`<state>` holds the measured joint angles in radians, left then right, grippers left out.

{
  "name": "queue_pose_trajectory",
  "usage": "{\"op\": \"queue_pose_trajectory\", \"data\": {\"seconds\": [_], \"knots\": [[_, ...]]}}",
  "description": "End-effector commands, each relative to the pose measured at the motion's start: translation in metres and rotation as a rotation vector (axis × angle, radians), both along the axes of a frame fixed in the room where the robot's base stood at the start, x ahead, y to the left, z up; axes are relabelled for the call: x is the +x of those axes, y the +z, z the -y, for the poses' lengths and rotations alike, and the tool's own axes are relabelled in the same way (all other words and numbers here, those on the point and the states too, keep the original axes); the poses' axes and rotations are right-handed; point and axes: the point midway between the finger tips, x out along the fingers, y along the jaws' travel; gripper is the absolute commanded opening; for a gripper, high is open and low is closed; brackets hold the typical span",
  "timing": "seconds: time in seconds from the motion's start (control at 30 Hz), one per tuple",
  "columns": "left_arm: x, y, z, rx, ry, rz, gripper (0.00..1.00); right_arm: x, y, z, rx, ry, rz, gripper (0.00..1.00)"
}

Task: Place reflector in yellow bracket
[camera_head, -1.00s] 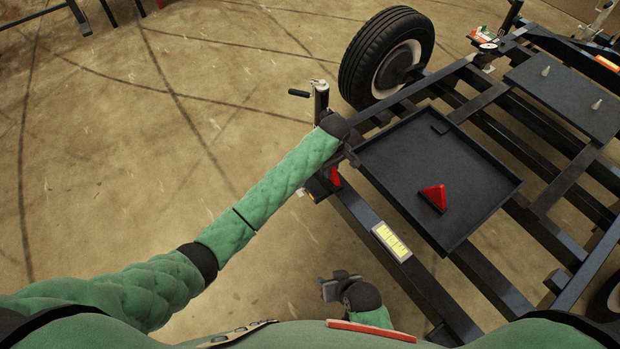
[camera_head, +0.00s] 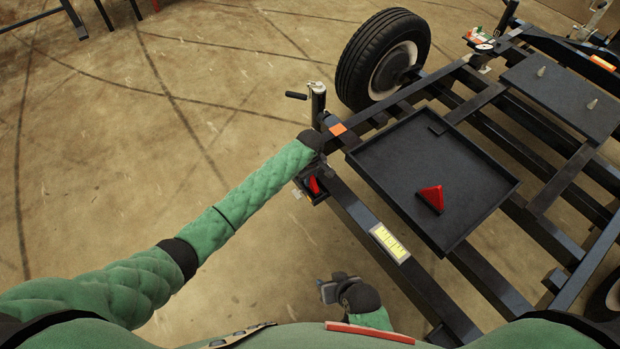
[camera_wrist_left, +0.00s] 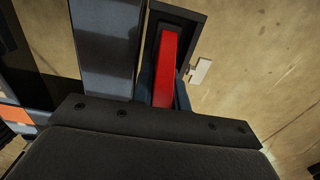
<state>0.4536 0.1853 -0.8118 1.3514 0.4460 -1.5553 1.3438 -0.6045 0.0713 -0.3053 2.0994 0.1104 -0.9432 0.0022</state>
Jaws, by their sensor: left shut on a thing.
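A red reflector (camera_head: 314,186) shows at the frame's near left corner, just below my left gripper (camera_head: 316,172). In the left wrist view, the red reflector (camera_wrist_left: 167,62) stands edge-on inside or directly over a dark box-like holder (camera_wrist_left: 193,28); I cannot tell how deep it sits. My left gripper is shut on this reflector, its fingers mostly hidden by the wrist. No clearly yellow bracket shows at this corner. A second red triangular reflector (camera_head: 432,197) lies on the black tray (camera_head: 390,160). My right gripper (camera_head: 326,291) hangs low over the floor, its jaws unclear.
A yellow lamp panel (camera_head: 390,242) sits on the near beam. A crank post (camera_head: 317,105) and an orange marker (camera_head: 338,129) are close to my left wrist. A wheel (camera_head: 384,55) stands behind. The floor at left is clear.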

Motion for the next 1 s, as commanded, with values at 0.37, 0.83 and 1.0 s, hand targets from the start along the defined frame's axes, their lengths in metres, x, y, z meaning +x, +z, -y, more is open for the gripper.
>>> {"op": "queue_pose_trajectory", "data": {"seconds": [0.37, 0.83, 1.0], "knots": [[0.0, -0.002, 0.001, 0.0, 0.0, 0.0, 0.2, 0.0, 0.003, 0.001, -0.003, 0.001, -0.006, 0.36], [0.0, 0.006, 0.0, -0.001, 0.0, 0.001, 0.25, 0.003, 0.002, 0.001, 0.0, 0.0, 0.003, 0.36], [0.0, 0.034, 0.0, -0.002, 0.0, 0.002, 0.25, 0.002, 0.004, 0.001, -0.002, 0.001, -0.003, 0.36]]}}
